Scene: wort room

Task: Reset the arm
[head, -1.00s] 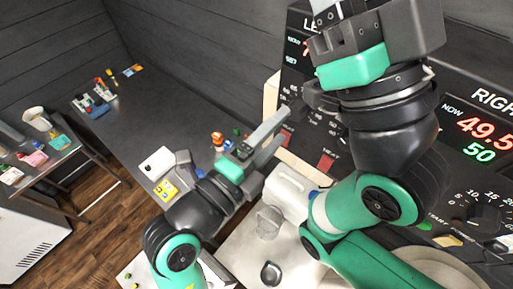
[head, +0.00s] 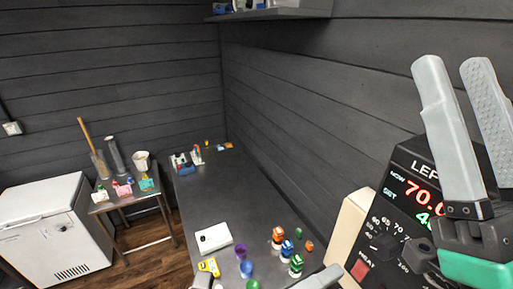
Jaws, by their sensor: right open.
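My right gripper (head: 453,75) stands at the right of the head view with its two grey fingers pointing up and apart. It is open and nothing shows between the fingers. It is in front of part of the control panel (head: 398,215) marked LEFT, which has red and green digits. A grey tip of my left gripper (head: 320,279) shows at the bottom edge, by the near end of the dark bench. The rest of that arm is out of the picture, so its jaws cannot be judged.
The long dark bench (head: 205,205) holds a white box (head: 213,238), a yellow item (head: 209,266), a purple cup (head: 240,252) and several small orange, blue and green-marked items. A side table (head: 128,197) and white chest (head: 50,225) stand left. A shelf (head: 275,14) hangs above.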

